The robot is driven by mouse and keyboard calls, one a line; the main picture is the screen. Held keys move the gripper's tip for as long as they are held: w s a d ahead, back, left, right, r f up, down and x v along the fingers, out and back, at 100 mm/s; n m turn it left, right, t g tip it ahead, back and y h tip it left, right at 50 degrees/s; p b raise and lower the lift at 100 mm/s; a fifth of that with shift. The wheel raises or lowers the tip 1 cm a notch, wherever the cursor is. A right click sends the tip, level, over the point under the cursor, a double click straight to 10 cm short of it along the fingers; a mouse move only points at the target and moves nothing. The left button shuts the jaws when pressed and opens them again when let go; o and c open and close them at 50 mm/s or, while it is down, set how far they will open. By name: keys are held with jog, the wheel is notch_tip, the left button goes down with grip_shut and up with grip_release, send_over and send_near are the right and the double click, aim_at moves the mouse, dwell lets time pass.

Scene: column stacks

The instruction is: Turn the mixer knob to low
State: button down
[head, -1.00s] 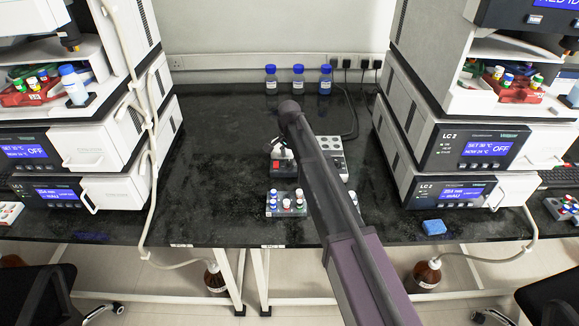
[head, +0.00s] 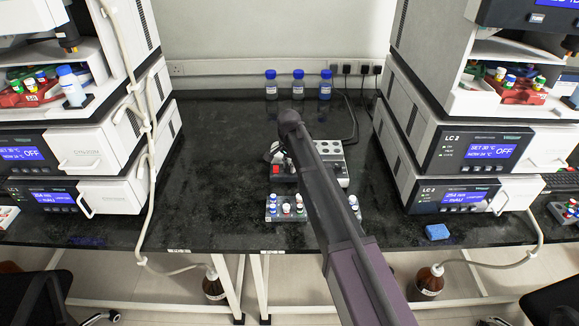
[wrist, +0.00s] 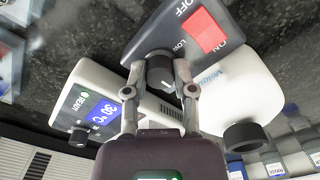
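The mixer shows in the wrist view with a dark front panel (wrist: 207,22), a red switch (wrist: 209,30), the labels OFF, LOW and ON, and a white body (wrist: 238,88). Its dark round knob (wrist: 160,69) carries a white pointer line and sits between the fingers of my gripper (wrist: 159,68). One finger is on each side of the knob, very close to it. I cannot tell whether they touch it. In the head view the red switch (head: 277,170) shows left of my arm, which hides much of the mixer and my gripper.
A white heater block (wrist: 98,112) with a blue 30 °C display stands beside the mixer. A vial rack (head: 285,216) stands in front, three blue-capped bottles (head: 298,87) behind. Instrument stacks (head: 85,160) flank both sides. A blue sponge (head: 437,232) lies at right; the left-centre bench is bare.

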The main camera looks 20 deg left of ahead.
jog(key=shift+n, duration=0.5)
jog(key=n, duration=0.3)
jog(key=shift+n, duration=0.4)
jog(key=n, duration=1.3)
dwell(0.4)
jog(key=shift+c, duration=2.2)
grip_release()
